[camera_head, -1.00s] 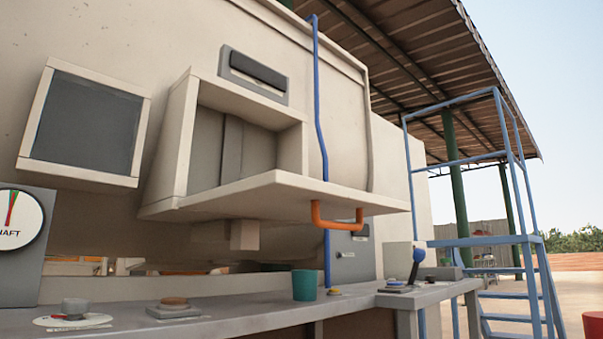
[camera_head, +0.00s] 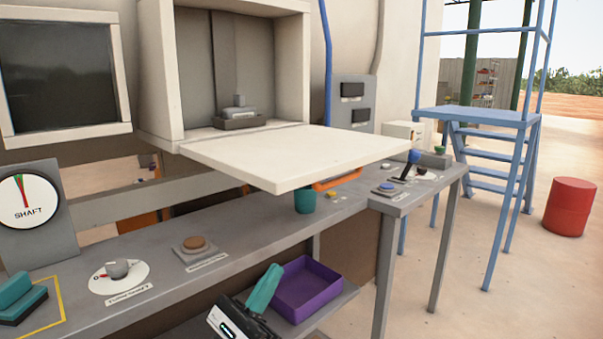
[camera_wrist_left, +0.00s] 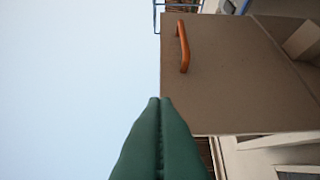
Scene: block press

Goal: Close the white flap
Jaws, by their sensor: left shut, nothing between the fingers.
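The white flap (camera_head: 300,152) hangs open and lies about level below the opening of the white box (camera_head: 222,60) on the wall. Its orange handle (camera_head: 338,179) shows partly under the flap's front edge. In the left wrist view, the shaded face of the flap (camera_wrist_left: 225,85) and the whole orange handle (camera_wrist_left: 183,46) show. My left gripper (camera_head: 272,269) is at the bottom of the head view, below the flap and apart from it. Its teal fingers (camera_wrist_left: 159,99) are shut and empty. My right gripper is in neither current view.
A purple tray (camera_head: 305,288) sits on the lower shelf. A grey block (camera_head: 239,115) lies inside the box. Blue stairs (camera_head: 490,140) stand right.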

